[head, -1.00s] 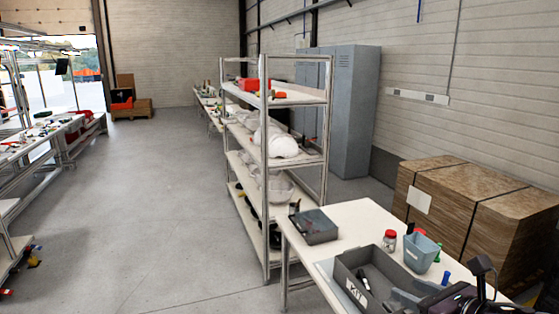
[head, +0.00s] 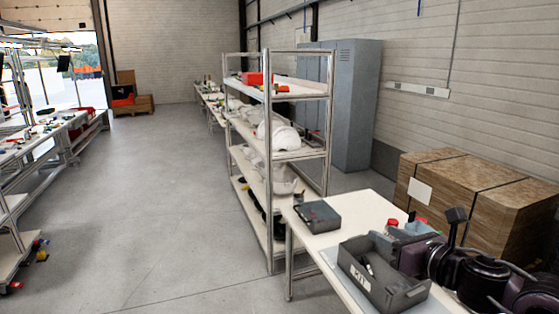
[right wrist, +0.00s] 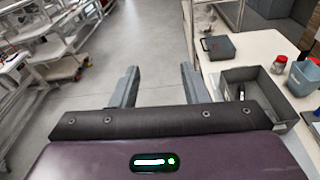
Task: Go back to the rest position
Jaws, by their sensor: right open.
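My right gripper (right wrist: 158,76) is open and empty, with its two grey fingers spread apart in the right wrist view. In the head view my right gripper (head: 402,240) is at the lower right, above the white table. The grey kit box (head: 358,272) stands on that table, with small dark items inside. In the right wrist view the kit box (right wrist: 228,98) is to the right of the fingers, apart from them. My left gripper is not in view.
A blue-grey bin (right wrist: 303,76) and a red-lidded jar (right wrist: 279,65) stand near the kit box. A shelf rack (head: 268,160) with white helmet shells (head: 283,136) stands behind.

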